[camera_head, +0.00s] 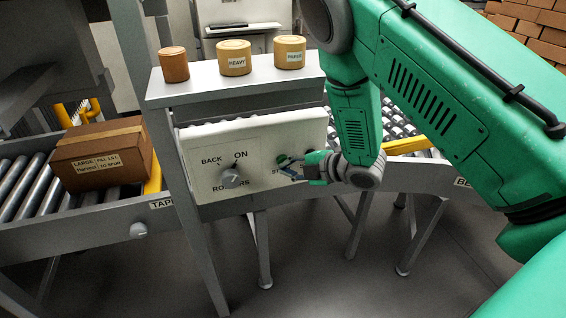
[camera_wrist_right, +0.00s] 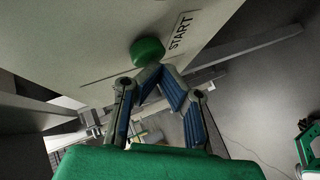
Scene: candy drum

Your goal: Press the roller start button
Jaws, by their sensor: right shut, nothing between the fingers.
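The green start button (camera_head: 281,159) sits on the white control panel (camera_head: 215,145), right of the rotary knob. In the right wrist view the round green button (camera_wrist_right: 147,50) shows beside the label "START" (camera_wrist_right: 180,30). My right gripper (camera_head: 285,168) is in front of the panel, at the button. In the wrist view its two blue-padded fingers (camera_wrist_right: 158,70) come together at the tips just below the button, with nothing between them. I cannot tell whether the tips touch the button. The gripper hides part of the panel's lettering. My left gripper is not in view.
The rotary knob (camera_head: 231,178) is marked BACK and ON. A brown box (camera_head: 103,155) lies on the left rollers. Three round containers, one of them labelled HEAVY (camera_head: 234,62), stand on the shelf (camera_head: 200,88) above the panel. Open floor (camera_head: 320,275) lies below.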

